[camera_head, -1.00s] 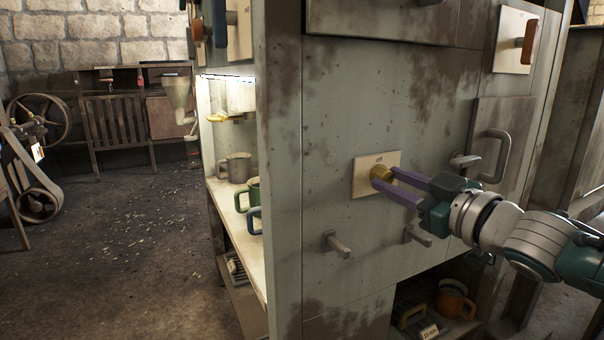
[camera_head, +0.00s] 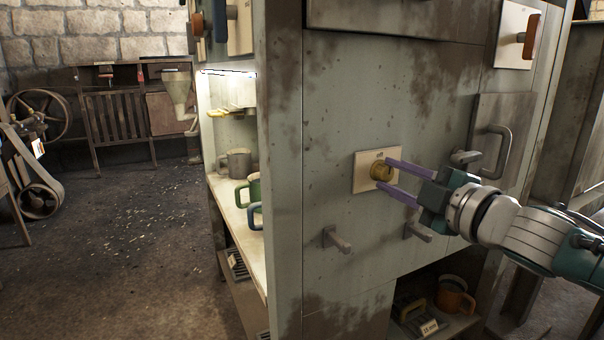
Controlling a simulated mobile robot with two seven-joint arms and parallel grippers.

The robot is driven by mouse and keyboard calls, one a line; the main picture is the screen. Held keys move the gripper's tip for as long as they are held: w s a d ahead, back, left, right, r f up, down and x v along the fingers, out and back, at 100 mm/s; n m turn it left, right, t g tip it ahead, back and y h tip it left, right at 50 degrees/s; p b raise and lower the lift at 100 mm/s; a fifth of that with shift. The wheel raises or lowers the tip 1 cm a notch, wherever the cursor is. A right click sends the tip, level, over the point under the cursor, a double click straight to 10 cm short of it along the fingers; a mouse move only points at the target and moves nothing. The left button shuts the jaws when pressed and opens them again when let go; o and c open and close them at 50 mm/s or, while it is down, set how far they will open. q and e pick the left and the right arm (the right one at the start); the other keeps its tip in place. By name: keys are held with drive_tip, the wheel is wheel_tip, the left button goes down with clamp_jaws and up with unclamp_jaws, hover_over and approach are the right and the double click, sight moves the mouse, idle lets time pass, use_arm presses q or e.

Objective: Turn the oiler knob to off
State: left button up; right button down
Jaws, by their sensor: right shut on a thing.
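The oiler knob (camera_head: 381,171) is a small round brass-yellow knob on a cream plate (camera_head: 362,181) fixed to the grey-green cabinet side. Small lettering shows above the knob, too small to read surely. My right gripper (camera_head: 386,174) comes in from the right. Its two purple fingers lie one above the other, at the knob's upper and lower right edges, and it is shut on the knob. The fingers partly cover the knob's right side, and I cannot read which way the knob points. My left gripper is not in view.
Two grey pegs, the left one (camera_head: 337,240) and the right one (camera_head: 417,231), stick out below the plate. A cabinet handle (camera_head: 496,152) is close above my right wrist. Mugs stand on the inner shelf at left. The floor at left is open.

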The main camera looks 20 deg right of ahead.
drive_tip(key=shift+n, duration=0.6)
drive_tip(key=c, duration=0.6)
unclamp_jaws()
drive_tip(key=shift+o, duration=0.2)
drive_tip(key=shift+s, duration=0.25)
drive_tip(key=s+p, duration=0.2)
drive_tip(key=s, duration=0.7)
drive_tip(key=shift+s+d+r+p, duration=0.15)
drive_tip(key=shift+s+d+p, duration=0.1)
drive_tip(key=shift+d+p, duration=0.15)
